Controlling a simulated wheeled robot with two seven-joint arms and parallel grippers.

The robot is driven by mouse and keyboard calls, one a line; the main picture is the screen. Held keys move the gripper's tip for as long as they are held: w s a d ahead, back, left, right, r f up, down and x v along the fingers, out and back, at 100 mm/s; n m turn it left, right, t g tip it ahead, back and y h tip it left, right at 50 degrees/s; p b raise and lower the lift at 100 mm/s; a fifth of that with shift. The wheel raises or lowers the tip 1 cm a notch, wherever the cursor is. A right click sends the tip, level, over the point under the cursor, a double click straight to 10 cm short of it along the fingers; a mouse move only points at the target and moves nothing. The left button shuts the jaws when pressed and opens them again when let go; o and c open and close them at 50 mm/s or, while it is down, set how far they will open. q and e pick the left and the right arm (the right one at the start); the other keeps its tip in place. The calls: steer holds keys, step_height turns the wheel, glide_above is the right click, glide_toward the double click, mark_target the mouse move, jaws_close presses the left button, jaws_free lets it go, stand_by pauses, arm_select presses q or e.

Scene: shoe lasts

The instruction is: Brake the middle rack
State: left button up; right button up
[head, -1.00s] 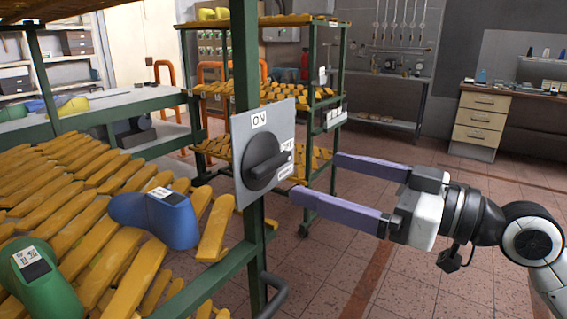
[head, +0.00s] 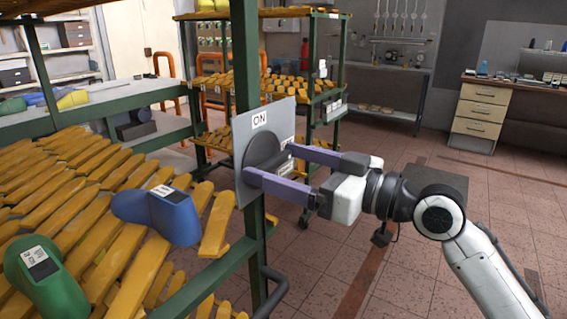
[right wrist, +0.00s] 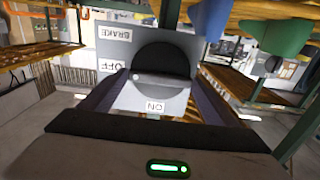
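A grey switch panel (head: 240,130) is fixed to the green post of the near rack (head: 246,60). It carries a dark round knob (head: 262,150) with a bar handle. The right wrist view shows the panel (right wrist: 185,105) upside down, with ON, OFF and BRAKE labels. There the knob's bar (right wrist: 160,78) lies across, its white-dotted end toward OFF. My right gripper (head: 270,163) is open at the panel, its two purple fingers on either side of the knob. Whether they touch it, I cannot tell. My left gripper is not in view.
The near rack's slatted shelf holds a blue shoe last (head: 165,210) and a green one (head: 45,278). Another slatted rack (head: 330,60) stands behind. A wooden drawer desk (head: 480,115) stands at the back right. The tiled floor at right is free.

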steer(key=c, duration=0.6)
steer(key=shift+o, duration=0.2)
